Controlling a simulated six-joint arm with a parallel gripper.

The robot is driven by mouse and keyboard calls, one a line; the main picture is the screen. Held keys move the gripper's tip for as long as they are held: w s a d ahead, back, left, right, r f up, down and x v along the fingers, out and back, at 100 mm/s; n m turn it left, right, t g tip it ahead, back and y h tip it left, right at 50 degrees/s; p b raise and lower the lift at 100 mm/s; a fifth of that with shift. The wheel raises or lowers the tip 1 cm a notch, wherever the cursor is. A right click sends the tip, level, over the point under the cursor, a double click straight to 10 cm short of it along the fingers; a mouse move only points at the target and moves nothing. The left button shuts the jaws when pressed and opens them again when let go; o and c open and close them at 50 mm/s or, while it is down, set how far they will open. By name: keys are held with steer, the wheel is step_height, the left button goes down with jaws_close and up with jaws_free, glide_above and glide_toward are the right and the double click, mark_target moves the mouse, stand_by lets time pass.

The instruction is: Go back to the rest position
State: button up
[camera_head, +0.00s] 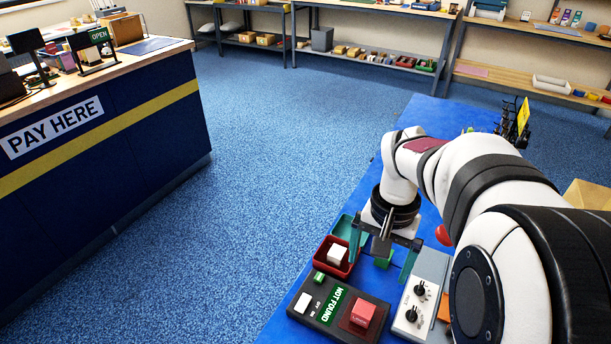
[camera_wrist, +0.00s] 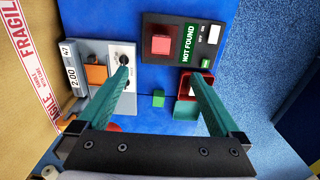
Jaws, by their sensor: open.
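My gripper (camera_wrist: 162,92) is open, with its two green fingers spread wide and nothing between them. In the head view my gripper (camera_head: 383,262) hangs low over the near end of the blue table (camera_head: 308,280), with my arm reaching in from the right. A small green cube (camera_wrist: 158,98) lies on the blue surface beyond the gripper, apart from both fingers. The green cube also shows in the head view (camera_head: 384,259), partly hidden by the gripper.
A black "NOT FOUND" box (camera_head: 331,303) with a red button and a grey dial box (camera_head: 418,310) stand close by. Small red tray (camera_head: 325,262) holds a white block. A carton with "FRAGILE" tape (camera_wrist: 28,60) is at the wrist view's left. A pay counter (camera_head: 110,140) stands across open carpet.

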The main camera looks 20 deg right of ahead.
step_height(320, 180, down, 4)
steer(key=shift+r, duration=0.25)
steer(key=shift+r, duration=0.15)
stand_by(0.8)
